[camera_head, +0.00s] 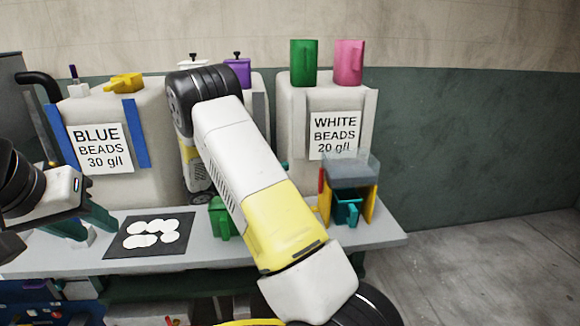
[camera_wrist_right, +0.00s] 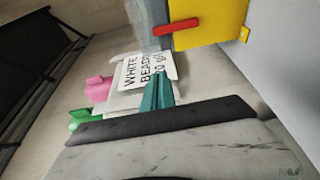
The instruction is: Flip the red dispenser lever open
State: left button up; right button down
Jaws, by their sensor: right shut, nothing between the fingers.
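The red dispenser lever (camera_head: 321,181) is on the left side of the dispenser, which has yellow side panels (camera_head: 370,204) and a clear grey hopper (camera_head: 352,168). In the right wrist view the lever (camera_wrist_right: 176,26) is a red bar in front of a yellow panel (camera_wrist_right: 215,20). My right gripper (camera_wrist_right: 158,92) has its teal fingers together and empty, apart from the lever and below it in that view. In the head view my right arm hides most of this gripper. My left gripper (camera_head: 85,222) is at the left of the bench with its teal fingers spread.
A teal cup (camera_head: 347,212) stands under the hopper. A green cup (camera_head: 219,218) is beside my right arm. A black mat (camera_head: 120,240) holds several white discs. Behind are the blue beads bin (camera_head: 156,110) and white beads bin (camera_head: 298,115), the latter carrying green and pink cups.

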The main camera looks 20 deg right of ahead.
aim_at(321, 181)
jog(key=d, duration=0.3)
jog(key=s+d, duration=0.1)
jog(key=d, duration=0.2)
jog(key=s+d, duration=0.1)
jog(key=d, duration=0.2)
jog(key=shift+s, duration=0.5)
